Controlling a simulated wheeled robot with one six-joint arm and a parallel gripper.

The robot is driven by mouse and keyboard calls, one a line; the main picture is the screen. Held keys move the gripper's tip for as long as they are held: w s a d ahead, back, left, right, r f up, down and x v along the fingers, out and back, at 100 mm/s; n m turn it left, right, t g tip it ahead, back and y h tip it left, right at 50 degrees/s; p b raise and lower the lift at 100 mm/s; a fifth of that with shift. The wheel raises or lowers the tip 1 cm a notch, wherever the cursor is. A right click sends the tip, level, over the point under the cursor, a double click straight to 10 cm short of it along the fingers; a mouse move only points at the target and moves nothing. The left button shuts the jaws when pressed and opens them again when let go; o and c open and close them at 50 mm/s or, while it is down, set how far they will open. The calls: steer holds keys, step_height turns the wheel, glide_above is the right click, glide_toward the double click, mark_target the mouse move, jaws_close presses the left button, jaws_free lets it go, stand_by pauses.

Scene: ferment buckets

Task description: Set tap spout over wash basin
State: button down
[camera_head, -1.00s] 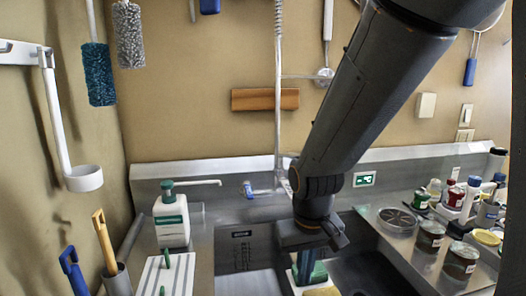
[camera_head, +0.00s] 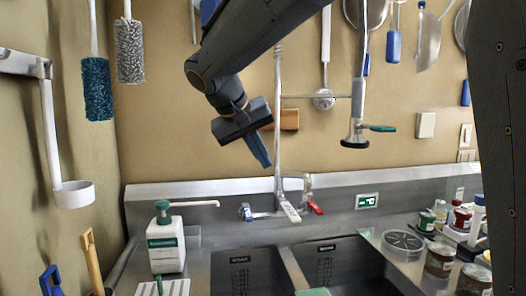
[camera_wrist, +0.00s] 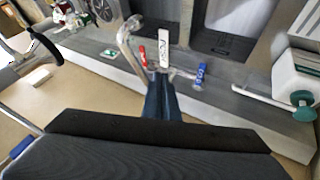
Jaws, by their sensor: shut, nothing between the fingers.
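The tap stands at the back ledge of the sink, with a blue handle (camera_head: 245,212) on its left and a red handle (camera_head: 315,207) on its right. A white labelled plate (camera_head: 290,212) points forward between the handles. The left basin (camera_head: 240,272) and right basin (camera_head: 325,262) carry small wall labels too small to read. My gripper (camera_head: 265,160) is shut and empty, above the tap and slightly left of its riser.
A soap bottle (camera_head: 166,245) with a long nozzle stands left of the basins. A spray head (camera_head: 355,138) hangs right of the riser. A wooden block (camera_head: 289,119) is on the wall behind my gripper. Jars (camera_head: 440,260) crowd the right counter.

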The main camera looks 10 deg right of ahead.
steer(key=w+d+f+p, duration=0.2)
steer(key=d+f, duration=0.2)
steer(key=d, duration=0.2)
steer(key=shift+w+d+f+p, duration=0.2)
steer(key=shift+d+p, duration=0.1)
steer(key=shift+p, duration=0.1)
steer(key=shift+d, duration=0.2)
